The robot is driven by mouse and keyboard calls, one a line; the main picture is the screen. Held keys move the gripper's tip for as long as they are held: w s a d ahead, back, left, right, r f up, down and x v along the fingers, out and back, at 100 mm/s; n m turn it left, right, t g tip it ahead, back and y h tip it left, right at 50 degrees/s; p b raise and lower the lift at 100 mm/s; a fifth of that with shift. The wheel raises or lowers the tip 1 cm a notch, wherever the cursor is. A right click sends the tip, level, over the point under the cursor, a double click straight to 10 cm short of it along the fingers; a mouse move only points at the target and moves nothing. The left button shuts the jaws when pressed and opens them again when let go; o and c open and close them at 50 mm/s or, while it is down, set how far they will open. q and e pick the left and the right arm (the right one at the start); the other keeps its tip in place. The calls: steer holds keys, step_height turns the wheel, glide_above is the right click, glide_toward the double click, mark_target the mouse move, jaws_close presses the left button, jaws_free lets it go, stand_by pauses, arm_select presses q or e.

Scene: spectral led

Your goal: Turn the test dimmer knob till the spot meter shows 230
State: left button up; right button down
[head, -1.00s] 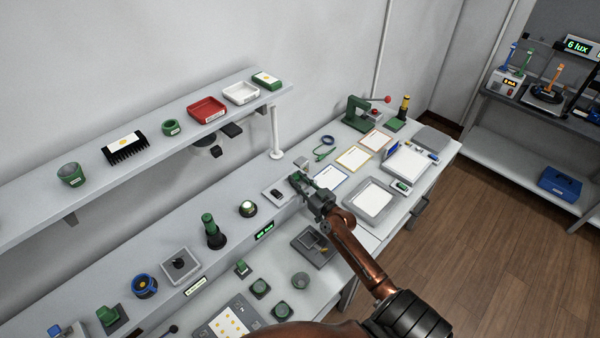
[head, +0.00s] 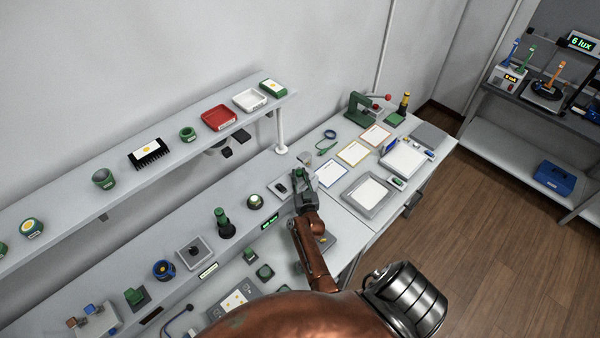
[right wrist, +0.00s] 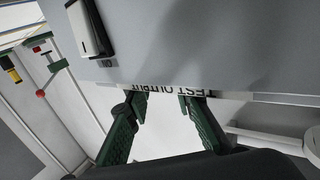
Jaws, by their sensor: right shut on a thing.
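My right gripper (head: 300,174) is at the back of the bench, with its copper arm coming up from below. The right wrist view shows its two green fingers (right wrist: 163,96) set apart at a panel edge, with an upside-down "TEST OUTPUT" label (right wrist: 170,90) between them. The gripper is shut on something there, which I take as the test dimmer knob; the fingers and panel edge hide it. A meter display (head: 583,42) at the far right reads 6 lux. A small green display (head: 270,222) on the bench is too small to read. My left gripper is not in view.
A dark switch on a grey plate (head: 281,188) sits left of the gripper. A grey tray (head: 350,205) and framed cards lie to its right. A shelf (head: 120,198) with several parts runs along the wall. A second bench (head: 500,160) stands at right.

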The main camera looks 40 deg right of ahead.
steer(key=shift+m+h, duration=0.3)
steer(key=shift+h, duration=0.1)
steer(key=c, duration=1.7)
jaws_free()
steer(key=shift+o, duration=0.2)
